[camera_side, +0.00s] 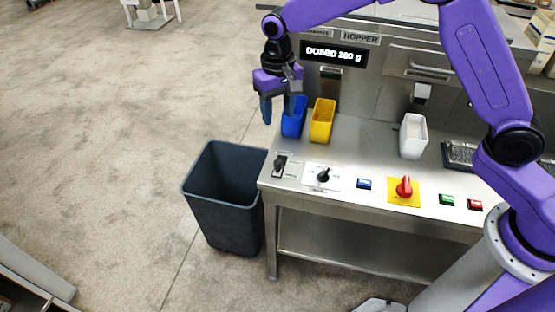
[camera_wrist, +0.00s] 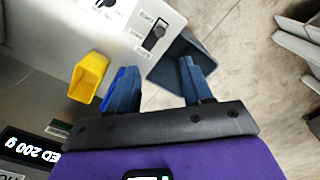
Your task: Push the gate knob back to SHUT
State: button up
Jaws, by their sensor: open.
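My gripper (camera_side: 281,108) is open and empty, held above the back left of the bench near the blue cup, apart from the knob. In the wrist view, the two blue fingers of my gripper (camera_wrist: 160,72) point toward the knob and bin, with a clear gap between them.
A blue cup (camera_side: 292,122) and yellow cup (camera_side: 321,121) stand behind the knob; a white cup (camera_side: 413,137) stands right. A dial (camera_side: 323,175), red knob (camera_side: 404,187) and buttons line the front. A dark bin (camera_side: 224,190) stands left. The display reads DOSED 200 g (camera_side: 334,52).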

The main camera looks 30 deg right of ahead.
aim_at(278, 162)
notch_tip(278, 162, down, 18)
jog(key=shift+w+r, duration=0.1)
jog(key=shift+r, duration=0.15)
dwell(0.4)
